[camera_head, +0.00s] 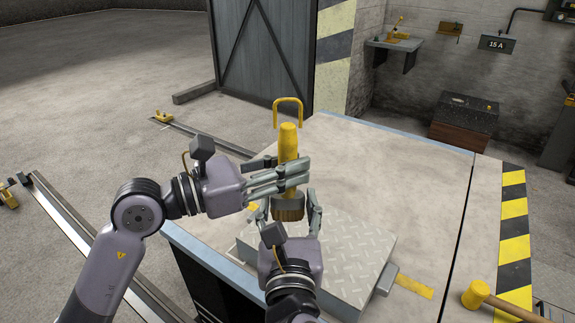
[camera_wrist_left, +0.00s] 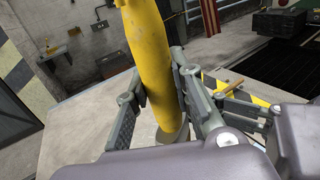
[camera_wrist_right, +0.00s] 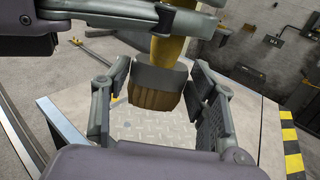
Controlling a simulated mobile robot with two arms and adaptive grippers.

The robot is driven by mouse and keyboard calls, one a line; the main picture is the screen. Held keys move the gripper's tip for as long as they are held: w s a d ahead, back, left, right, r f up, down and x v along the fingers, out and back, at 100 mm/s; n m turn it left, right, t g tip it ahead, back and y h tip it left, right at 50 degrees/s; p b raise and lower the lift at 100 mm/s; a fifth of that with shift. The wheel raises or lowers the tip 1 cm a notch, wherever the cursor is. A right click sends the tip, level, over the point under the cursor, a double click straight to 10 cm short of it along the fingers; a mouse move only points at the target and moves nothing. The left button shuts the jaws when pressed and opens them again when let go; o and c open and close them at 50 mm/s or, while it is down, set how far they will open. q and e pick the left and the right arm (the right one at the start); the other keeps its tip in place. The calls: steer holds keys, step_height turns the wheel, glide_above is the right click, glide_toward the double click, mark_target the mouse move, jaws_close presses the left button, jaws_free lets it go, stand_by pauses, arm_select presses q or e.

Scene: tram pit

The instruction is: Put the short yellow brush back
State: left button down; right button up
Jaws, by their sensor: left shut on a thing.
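The short yellow brush (camera_head: 289,142) hangs upright, with its grey collar and brown bristles (camera_head: 288,213) pointing down. My left gripper (camera_head: 294,174) is shut on its yellow handle, which also fills the middle of the left wrist view (camera_wrist_left: 150,60). My right gripper (camera_head: 288,212) is lower, with its fingers spread on either side of the bristle end. In the right wrist view, gaps show between those fingers and the bristles (camera_wrist_right: 156,92). The brush is above a grey tread-plate surface (camera_head: 345,258). No place marked for the brush can be made out.
The tread-plate box stands on a pale bench top (camera_head: 400,165). A yellow mallet (camera_head: 476,293) lies at the front right beside yellow-black striping (camera_head: 514,235). A yellow U-shaped bar (camera_head: 288,101) shows behind the brush. A wall shelf (camera_head: 394,48) and brown box (camera_head: 462,135) are farther back.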

steer(key=o, duration=0.4)
steer(key=shift+s, duration=0.1)
